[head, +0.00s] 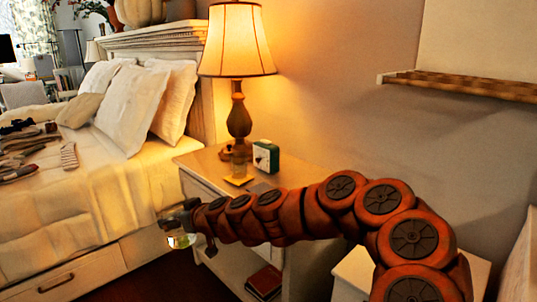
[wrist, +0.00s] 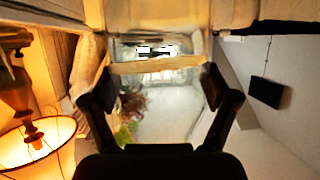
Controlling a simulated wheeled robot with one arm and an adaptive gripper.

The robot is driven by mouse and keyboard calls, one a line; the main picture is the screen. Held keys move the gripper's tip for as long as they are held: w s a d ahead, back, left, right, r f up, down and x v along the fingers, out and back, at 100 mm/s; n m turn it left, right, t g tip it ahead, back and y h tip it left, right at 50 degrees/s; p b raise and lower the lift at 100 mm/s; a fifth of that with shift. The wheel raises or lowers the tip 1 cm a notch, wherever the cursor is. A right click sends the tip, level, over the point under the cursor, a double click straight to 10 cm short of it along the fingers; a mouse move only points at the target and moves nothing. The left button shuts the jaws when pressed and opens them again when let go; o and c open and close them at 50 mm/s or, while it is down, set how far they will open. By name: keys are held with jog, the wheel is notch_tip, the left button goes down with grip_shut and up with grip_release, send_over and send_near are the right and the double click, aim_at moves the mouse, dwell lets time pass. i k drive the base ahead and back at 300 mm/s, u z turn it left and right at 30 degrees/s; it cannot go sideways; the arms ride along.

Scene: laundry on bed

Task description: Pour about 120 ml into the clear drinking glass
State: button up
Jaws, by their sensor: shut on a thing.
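My gripper (head: 180,214) is at the end of the outstretched arm, in front of the nightstand and beside the bed. It is shut on a clear container (head: 181,240), which hangs low at the fingertips and is partly hidden by the gripper. In the wrist view my gripper (wrist: 158,88) has a finger on either side of this see-through container, with a pale band across it. How much liquid it holds I cannot tell. A clear drinking glass (head: 239,163) appears to stand on the nightstand by a yellow coaster (head: 238,181), faint against the lamp base.
The nightstand (head: 197,157) also bears a lit lamp (head: 238,50) and a small green clock (head: 266,156). A red book (head: 264,281) lies on its lower shelf. The bed (head: 75,205) with clothes and pillows is at left. A wall shelf (head: 460,85) juts out at upper right.

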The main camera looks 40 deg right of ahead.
aim_at(239, 166)
jog(key=z, duration=0.15)
jog(key=i, duration=1)
jog(key=u, duration=0.05)
